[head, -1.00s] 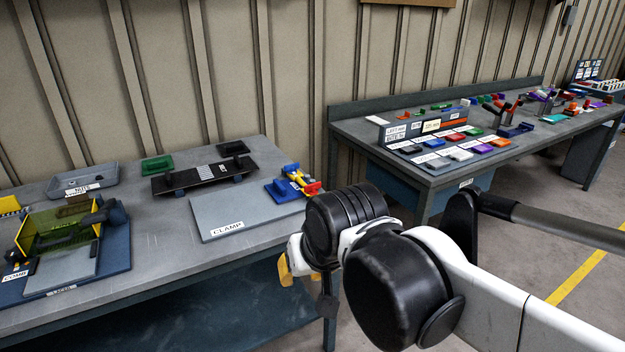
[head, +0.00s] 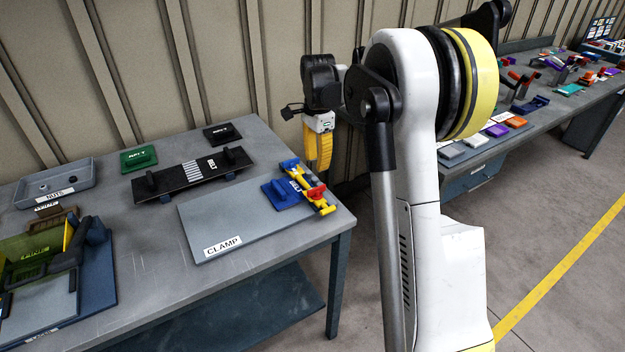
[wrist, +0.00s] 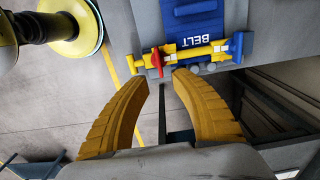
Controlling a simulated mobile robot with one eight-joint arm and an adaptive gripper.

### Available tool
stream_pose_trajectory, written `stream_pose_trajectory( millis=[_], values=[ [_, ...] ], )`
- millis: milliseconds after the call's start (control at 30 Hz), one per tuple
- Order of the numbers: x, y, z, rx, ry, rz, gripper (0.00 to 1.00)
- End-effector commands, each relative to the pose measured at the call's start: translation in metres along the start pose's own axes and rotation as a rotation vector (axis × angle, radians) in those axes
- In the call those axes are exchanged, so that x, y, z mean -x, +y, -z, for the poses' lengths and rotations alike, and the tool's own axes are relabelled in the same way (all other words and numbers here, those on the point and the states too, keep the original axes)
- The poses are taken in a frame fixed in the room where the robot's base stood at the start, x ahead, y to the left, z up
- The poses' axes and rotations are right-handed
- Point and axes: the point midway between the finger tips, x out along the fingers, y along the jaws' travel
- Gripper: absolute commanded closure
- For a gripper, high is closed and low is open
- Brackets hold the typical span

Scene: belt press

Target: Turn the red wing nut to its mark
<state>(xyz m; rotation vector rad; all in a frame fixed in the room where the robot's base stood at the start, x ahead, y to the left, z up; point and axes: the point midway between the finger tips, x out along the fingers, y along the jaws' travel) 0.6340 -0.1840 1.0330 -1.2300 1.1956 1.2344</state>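The bar lies across a blue block marked BELT (head: 283,193). My gripper (head: 318,170) hangs fingers down above and behind the clamp in the head view. In the wrist view the yellow fingers (wrist: 164,77) are open and empty. The red wing nut (wrist: 157,62) shows just beyond the fingertips, nearer the left one. Its mark cannot be made out.
A black belt strip (head: 188,175), green block (head: 139,160) and grey nuts tray (head: 55,183) lie to the left. A second bench (head: 470,170) with several coloured parts stands at right.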

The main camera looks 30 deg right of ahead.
Motion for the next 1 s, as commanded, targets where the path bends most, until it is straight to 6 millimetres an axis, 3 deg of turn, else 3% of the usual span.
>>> stream_pose_trajectory(
  millis=[300, 500, 933, 967, 1000],
  values=[
    [-0.062, 0.0, 0.0, 0.002, 0.0, 0.001, 0.7],
    [-0.092, 0.0, 0.0, 0.003, 0.0, 0.002, 0.7],
    [-0.102, 0.0, -0.001, 0.003, 0.001, 0.002, 0.7],
    [-0.102, 0.0, -0.001, 0.003, 0.001, 0.002, 0.74],
    [-0.102, 0.0, -0.001, 0.003, 0.001, 0.002, 0.86]
  ],
)
